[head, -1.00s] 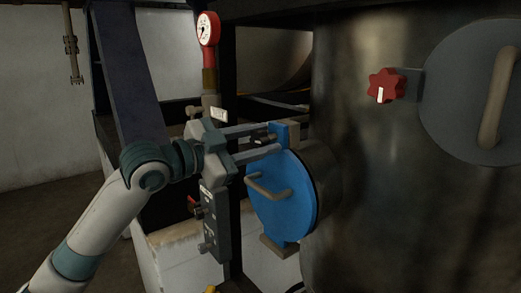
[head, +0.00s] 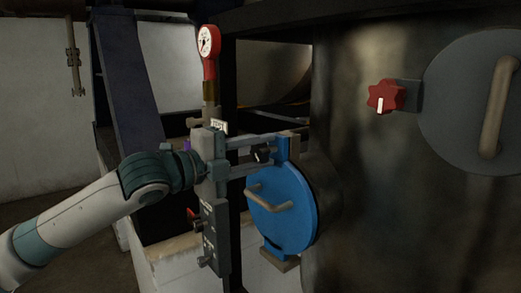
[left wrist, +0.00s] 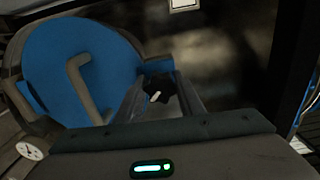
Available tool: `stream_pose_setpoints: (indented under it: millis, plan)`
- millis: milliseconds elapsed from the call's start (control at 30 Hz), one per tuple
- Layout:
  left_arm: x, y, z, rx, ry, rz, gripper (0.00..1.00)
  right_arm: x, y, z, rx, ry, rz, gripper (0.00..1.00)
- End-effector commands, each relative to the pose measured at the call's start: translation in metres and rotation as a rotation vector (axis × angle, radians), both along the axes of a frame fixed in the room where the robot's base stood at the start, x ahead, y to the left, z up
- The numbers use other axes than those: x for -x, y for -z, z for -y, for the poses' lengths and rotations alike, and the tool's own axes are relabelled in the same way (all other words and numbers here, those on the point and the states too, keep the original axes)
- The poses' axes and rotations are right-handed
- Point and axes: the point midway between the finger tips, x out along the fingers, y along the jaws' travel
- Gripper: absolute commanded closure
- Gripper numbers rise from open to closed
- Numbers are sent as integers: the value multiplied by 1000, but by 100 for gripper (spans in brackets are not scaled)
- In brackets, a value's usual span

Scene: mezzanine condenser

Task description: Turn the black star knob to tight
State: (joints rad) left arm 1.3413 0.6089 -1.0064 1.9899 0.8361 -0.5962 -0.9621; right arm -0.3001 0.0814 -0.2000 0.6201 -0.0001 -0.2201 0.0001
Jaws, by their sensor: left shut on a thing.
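The black star knob (head: 262,154) sits at the upper left of the blue round door (head: 285,212), beside its blue bracket. My left gripper (head: 276,152) reaches in from the left, with one finger above the knob and one below it, shut on it. In the left wrist view the knob (left wrist: 158,88) shows dark with a pale mark, between the two fingers. The blue door (left wrist: 78,70) with its bent handle fills the left of that view. Any tight marking is too small to read. My right gripper is not in view.
A red star knob (head: 385,96) and a grey round cover (head: 475,95) with a handle are on the tank at right. A red gauge (head: 208,42) stands on a pipe above my gripper. A dark control box (head: 215,238) hangs below it.

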Motion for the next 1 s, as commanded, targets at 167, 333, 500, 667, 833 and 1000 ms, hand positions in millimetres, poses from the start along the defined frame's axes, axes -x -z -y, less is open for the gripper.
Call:
stream_pose_setpoints:
  millis: [167, 333, 500, 667, 833, 1000]
  plan:
    - [0, -2, 0, -101, 0, 136, 88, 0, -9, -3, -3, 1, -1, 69]
    - [0, -1, 0, -196, 1, 264, 88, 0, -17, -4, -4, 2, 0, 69]
    - [0, -1, 0, -288, 2, 391, 88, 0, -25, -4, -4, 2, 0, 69]
    - [1, 0, 0, -359, 2, 491, 88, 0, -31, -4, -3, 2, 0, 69]
    - [0, 1, 0, -414, 3, 567, 88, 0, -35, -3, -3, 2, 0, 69]
    - [0, 2, 0, -445, 2, 609, 88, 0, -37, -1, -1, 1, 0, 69]
